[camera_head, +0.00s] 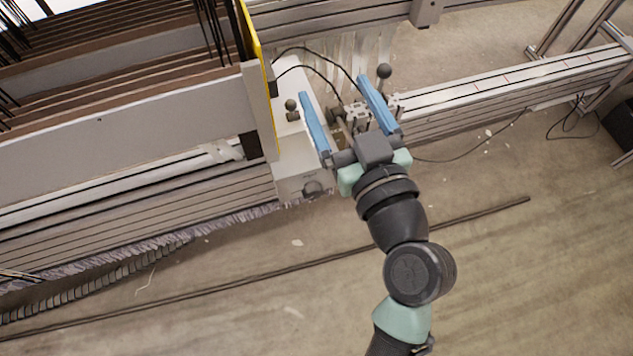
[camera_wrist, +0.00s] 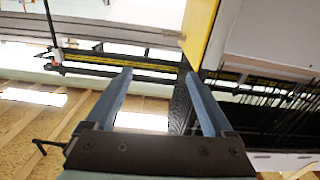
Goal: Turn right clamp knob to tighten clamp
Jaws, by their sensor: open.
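My gripper (camera_head: 335,88) is open, its two blue fingers spread wide with nothing seen held between them. It hangs over the end of the loom beside the yellow-edged frame. A black ball knob (camera_head: 384,71) shows just right of the right fingertip. Another dark ball knob (camera_head: 291,104) shows just left of the left fingertip. A dark round knob (camera_head: 312,188) sits on the front of the white housing (camera_head: 292,165), below the left finger. I cannot tell for sure which is the right clamp knob. In the wrist view the open fingers (camera_wrist: 159,73) show, but no knob is clear.
The yellow-edged frame (camera_head: 256,70) stands close left of my gripper. Metal clamp parts and black cables (camera_head: 310,50) lie around the fingers. A slotted metal rail (camera_head: 510,90) runs off to the right. The floor (camera_head: 540,260) in front is mostly clear.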

